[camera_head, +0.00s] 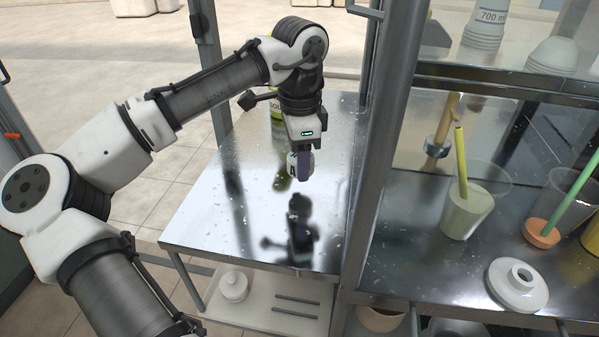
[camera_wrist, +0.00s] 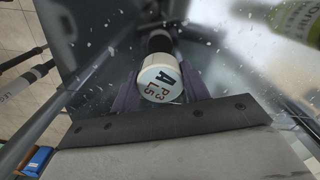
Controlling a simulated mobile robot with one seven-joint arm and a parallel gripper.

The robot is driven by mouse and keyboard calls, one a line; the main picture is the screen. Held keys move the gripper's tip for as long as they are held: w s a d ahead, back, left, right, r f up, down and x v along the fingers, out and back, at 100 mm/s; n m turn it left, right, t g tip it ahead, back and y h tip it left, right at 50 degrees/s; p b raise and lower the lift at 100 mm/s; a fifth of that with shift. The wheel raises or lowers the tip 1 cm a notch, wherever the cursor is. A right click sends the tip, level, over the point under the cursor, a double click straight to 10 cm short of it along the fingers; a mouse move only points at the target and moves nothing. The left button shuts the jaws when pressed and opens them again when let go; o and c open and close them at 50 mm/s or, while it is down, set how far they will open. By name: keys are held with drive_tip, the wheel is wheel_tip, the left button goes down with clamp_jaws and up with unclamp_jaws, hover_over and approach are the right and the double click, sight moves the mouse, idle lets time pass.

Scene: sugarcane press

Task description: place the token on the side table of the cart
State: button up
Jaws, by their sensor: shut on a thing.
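My gripper (camera_head: 303,165) hangs over the metal side table (camera_head: 215,215) of the cart, pointing down. It is shut on the token (camera_wrist: 161,84), a round white disc with a dark letter and reddish characters on its face. In the wrist view the token sits between the two purple fingers. In the head view the token (camera_head: 293,160) is partly covered by the fingers. The token is held above the table top, and a dark reflection of the gripper shows on the surface below.
A green-labelled bottle (camera_head: 278,105) stands on the side table behind my gripper, and shows at the upper right in the wrist view (camera_wrist: 298,22). A grey post (camera_head: 375,140) rises at the table's right. Cups (camera_head: 467,210) stand on the counter beyond. The table's front left is clear.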

sight(299, 188)
drive_tip(key=shift+f, duration=2.1)
drive_tip(key=shift+f, duration=0.1)
drive_tip(key=o, duration=1)
drive_tip(key=shift+c, duration=0.2)
wheel_tip(299, 188, up, 12)
drive_tip(key=shift+r+b, duration=0.15)
drive_tip(key=shift+b, duration=0.2)
